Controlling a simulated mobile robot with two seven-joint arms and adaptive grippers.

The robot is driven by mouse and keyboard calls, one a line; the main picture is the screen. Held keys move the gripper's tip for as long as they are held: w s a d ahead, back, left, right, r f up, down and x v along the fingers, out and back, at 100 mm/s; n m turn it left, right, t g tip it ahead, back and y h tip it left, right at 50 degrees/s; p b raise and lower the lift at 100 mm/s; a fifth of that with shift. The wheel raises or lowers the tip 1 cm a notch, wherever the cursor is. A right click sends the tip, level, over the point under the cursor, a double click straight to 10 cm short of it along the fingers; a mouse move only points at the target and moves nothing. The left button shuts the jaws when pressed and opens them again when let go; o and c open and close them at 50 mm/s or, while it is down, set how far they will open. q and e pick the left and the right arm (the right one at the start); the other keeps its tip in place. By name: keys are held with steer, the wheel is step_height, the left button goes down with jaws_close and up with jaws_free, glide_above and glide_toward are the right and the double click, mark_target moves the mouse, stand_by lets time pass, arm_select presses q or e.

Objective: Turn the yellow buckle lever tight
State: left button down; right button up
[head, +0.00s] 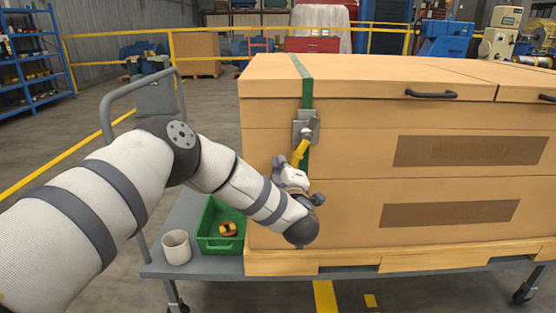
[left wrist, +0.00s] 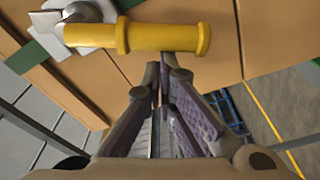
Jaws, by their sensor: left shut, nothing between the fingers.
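The yellow buckle lever (head: 299,153) sticks down from the grey metal buckle (head: 304,127) on the crate's front. A green strap (head: 305,88) runs over the crate's lid and down through the buckle. In the left wrist view the lever (left wrist: 160,38) lies across the top, with its grey buckle end (left wrist: 88,22) at the upper left. My left gripper (head: 291,171) is at the lever's lower end. In the left wrist view its fingertips (left wrist: 164,62) are shut, with nothing between them, just beside the lever's handle; I cannot tell whether they touch it. My right gripper is not in view.
The wooden crate (head: 350,165) stands on a grey cart (head: 200,270). Left of it on the cart are a green bin (head: 207,238) holding a yellow-and-black item and a white mug (head: 176,247). The cart's grey handle (head: 115,95) rises behind my left arm.

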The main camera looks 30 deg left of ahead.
arm_select(q)
steer(key=shift+w+d+f+n+b, duration=0.4)
steer(key=shift+d+f+n, duration=0.25)
steer(key=shift+n, duration=0.35)
steer(key=shift+w+d+f+n+b, duration=0.3)
steer(key=shift+w+d+f+n, duration=0.15)
steer(key=shift+d+n, duration=0.4)
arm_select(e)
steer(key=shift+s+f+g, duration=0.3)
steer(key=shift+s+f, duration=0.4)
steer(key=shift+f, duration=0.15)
arm_select(q)
steer(key=shift+a, duration=0.1)
